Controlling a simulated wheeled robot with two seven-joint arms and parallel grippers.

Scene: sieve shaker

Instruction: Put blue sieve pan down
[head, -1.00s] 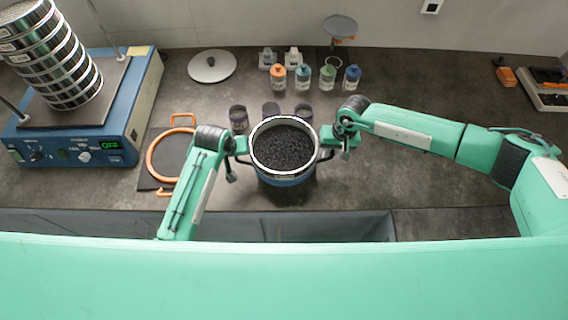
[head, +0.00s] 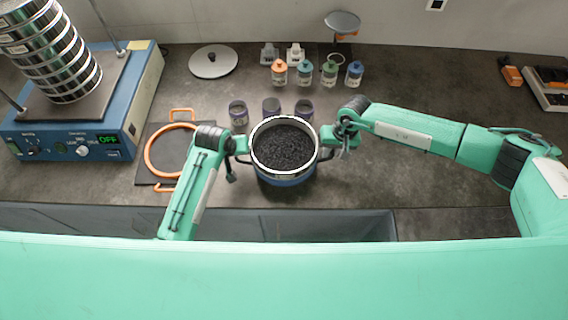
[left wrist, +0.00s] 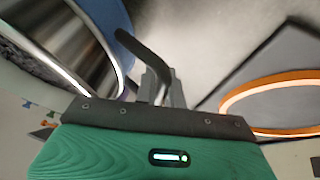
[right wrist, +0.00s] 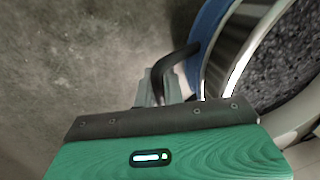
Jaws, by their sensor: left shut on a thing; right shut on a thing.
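The blue sieve pan (head: 287,179) has a steel upper wall with a pale rim and is full of dark granules (head: 284,148). It is upright near the front middle of the bench in the head view. My left gripper (head: 240,147) is shut on its left handle, a dark bar that shows in the left wrist view (left wrist: 146,52). My right gripper (head: 329,141) is shut on its right handle, which shows in the right wrist view (right wrist: 172,65). The pan's underside is hidden, so I cannot tell whether it touches the bench.
A dark mat with an orange ring (head: 150,152) lies left of the pan. The blue shaker (head: 130,115) with a sieve stack (head: 58,62) stands at far left. Dark jars (head: 271,107), bottles (head: 304,71) and a round lid (head: 213,62) are behind.

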